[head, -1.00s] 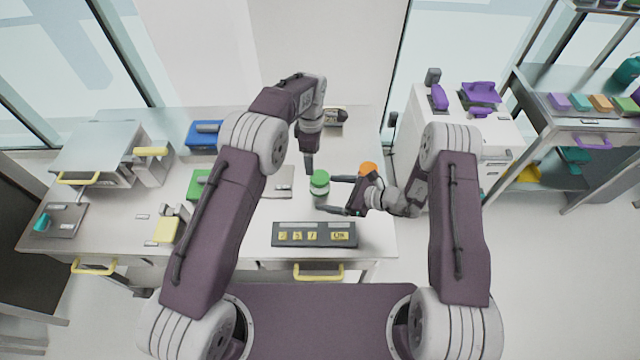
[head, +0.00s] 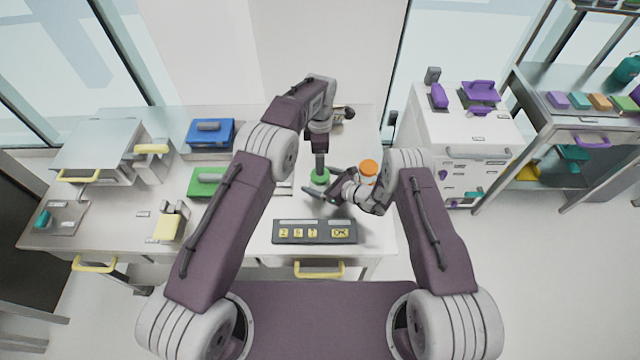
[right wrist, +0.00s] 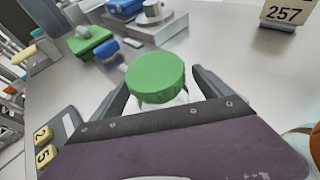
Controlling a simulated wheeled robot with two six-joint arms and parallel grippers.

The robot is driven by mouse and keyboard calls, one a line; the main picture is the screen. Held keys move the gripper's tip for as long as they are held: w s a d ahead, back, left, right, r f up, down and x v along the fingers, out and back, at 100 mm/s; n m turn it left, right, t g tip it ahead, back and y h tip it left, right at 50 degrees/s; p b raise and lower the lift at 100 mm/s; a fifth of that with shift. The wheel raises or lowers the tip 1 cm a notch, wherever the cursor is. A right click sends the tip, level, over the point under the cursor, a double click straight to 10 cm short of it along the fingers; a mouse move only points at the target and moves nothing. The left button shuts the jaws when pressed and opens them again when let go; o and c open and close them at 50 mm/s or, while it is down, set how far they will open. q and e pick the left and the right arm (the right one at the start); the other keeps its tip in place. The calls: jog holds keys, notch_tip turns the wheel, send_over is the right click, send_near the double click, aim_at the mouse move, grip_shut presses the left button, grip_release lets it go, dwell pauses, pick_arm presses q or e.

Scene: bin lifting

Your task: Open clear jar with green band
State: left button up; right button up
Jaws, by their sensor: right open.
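The clear jar with a green top (head: 318,178) stands upright on the table, and it also shows in the right wrist view (right wrist: 157,80). My right gripper (head: 326,181) is open, with one finger on each side of the jar; in the right wrist view (right wrist: 160,88) there are gaps between the fingers and the green top. My left gripper (head: 320,168) points straight down right over the green top. Its fingers look like one dark bar, so I cannot tell whether they are apart or touching the top.
An orange-topped jar (head: 368,168) stands just right of my right gripper. A keypad box (head: 315,231) lies in front of the jar. A green case (head: 207,182) and a blue case (head: 210,134) lie to the left. A "257" sign (right wrist: 286,12) stands behind.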

aim_at(320, 182)
grip_shut()
pick_arm(q)
jog(key=m, duration=0.3)
jog(key=shift+m, duration=0.4)
jog(key=m, duration=0.6)
jog(key=shift+m, duration=0.3)
jog(key=m, duration=0.9)
jog(key=shift+m, duration=0.3)
jog(key=m, duration=1.2)
jog(key=shift+r+m, duration=0.1)
jog(key=shift+m, duration=0.3)
jog(key=m, duration=1.2)
jog(key=shift+r, duration=0.15)
notch_tip(320, 182, down, 8)
